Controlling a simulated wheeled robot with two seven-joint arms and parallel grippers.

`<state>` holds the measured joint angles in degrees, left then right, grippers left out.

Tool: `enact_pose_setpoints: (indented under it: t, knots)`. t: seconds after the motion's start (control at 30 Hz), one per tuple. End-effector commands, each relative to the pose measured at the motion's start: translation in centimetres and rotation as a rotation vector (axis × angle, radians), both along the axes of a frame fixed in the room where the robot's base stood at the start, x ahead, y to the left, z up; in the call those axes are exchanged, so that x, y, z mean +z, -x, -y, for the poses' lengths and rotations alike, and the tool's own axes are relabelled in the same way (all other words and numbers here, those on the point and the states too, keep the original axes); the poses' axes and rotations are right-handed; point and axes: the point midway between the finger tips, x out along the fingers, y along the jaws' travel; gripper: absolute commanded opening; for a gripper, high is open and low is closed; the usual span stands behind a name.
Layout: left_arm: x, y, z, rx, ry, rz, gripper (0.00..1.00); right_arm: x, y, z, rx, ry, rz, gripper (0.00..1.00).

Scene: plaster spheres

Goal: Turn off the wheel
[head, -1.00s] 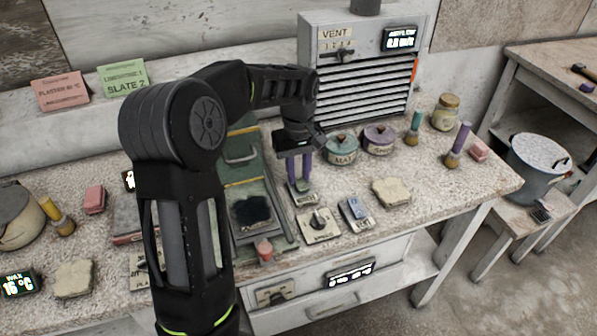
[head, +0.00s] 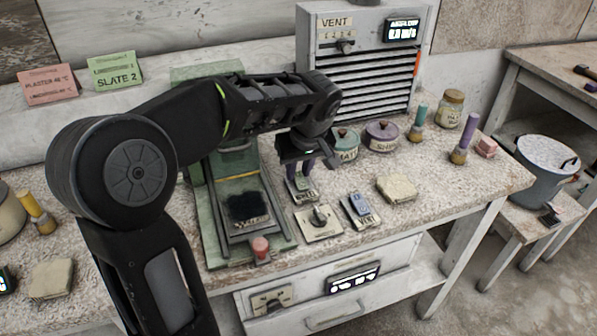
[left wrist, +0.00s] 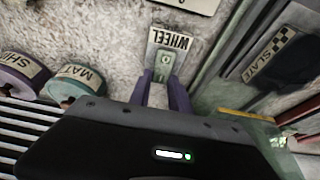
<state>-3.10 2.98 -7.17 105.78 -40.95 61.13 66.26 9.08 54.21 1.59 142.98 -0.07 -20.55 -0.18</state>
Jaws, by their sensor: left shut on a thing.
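The wheel switch, a small plate with a greenish rocker, lies on the bench in the head view (head: 302,192). In the left wrist view its rocker (left wrist: 164,61) and its "WHEEL" label (left wrist: 172,40) show clearly. My left gripper (head: 304,171) is above the plate with its purple fingers pointing down. In the left wrist view the two fingertips (left wrist: 162,76) are at the rocker's near end, shut on the switch. The exact contact and the rocker's position are hard to make out. My right gripper is out of view.
Close by are a knob plate (head: 318,222), a blue switch (head: 360,209) and a green slate press (head: 222,245). Lidded pots (head: 382,136) and the vent box (head: 358,70) stand behind. A pale block (head: 397,188) lies to the right.

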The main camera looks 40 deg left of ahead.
Motion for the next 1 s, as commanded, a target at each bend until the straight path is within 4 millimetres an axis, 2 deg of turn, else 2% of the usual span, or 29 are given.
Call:
enact_pose_setpoints:
  t: [0.03, 0.07, 0.3, 0.67, 0.77, 1.0]
  knots:
    - [0.0, 0.0, 0.0, 0.0, -0.001, 0.001, 0.0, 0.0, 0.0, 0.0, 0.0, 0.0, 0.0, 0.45]
    - [0.0, 0.0, 0.0, 0.0, -0.001, 0.001, 0.25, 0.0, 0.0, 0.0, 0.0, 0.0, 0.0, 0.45]
    - [0.0, 0.0, 0.0, 0.0, 0.0, 0.0, 0.45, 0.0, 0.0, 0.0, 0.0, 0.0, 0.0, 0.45]
    - [0.5, 0.1, 0.1, 0.0, 0.001, 0.001, 0.45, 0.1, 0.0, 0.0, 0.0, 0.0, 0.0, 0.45]
    - [1.5, 0.2, 0.4, -0.001, 0.0, 0.002, 0.45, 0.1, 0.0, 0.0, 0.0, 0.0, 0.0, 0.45]
    - [5.2, 1.0, 1.5, 0.0, 0.001, 0.003, 0.45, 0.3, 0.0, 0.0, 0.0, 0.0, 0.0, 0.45]
